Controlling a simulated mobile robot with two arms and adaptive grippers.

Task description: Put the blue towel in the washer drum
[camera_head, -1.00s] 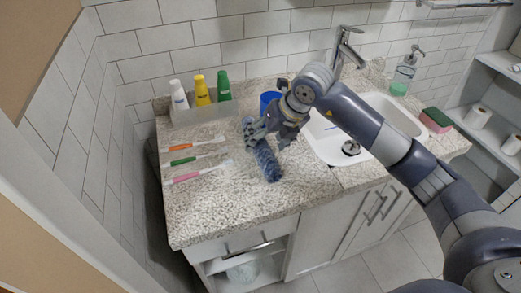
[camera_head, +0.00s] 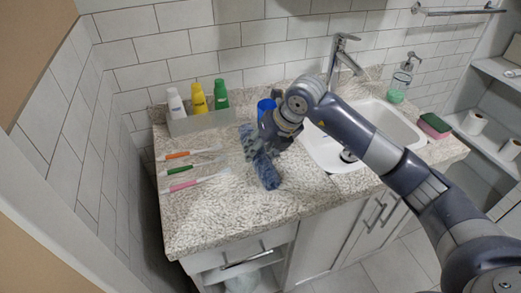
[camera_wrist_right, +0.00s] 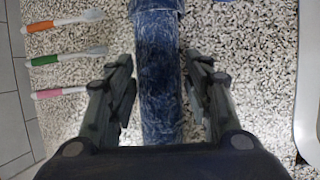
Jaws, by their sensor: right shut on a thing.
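The blue towel (camera_head: 268,172) is a narrow dark blue strip on the speckled counter, left of the sink. One part shows beyond my right gripper (camera_head: 268,150) and another on its near side. In the wrist view the towel (camera_wrist_right: 157,60) runs lengthwise between the two fingers of the right gripper (camera_wrist_right: 163,85). The right gripper is shut on the towel, low over the counter, though small gaps seem to show beside the fingers. My left gripper is not in view. No washer drum is in view.
Several toothbrushes (camera_head: 195,181) lie left of the towel. The sink (camera_head: 400,122) and faucet (camera_head: 342,55) are to the right. The counter's front left is clear.

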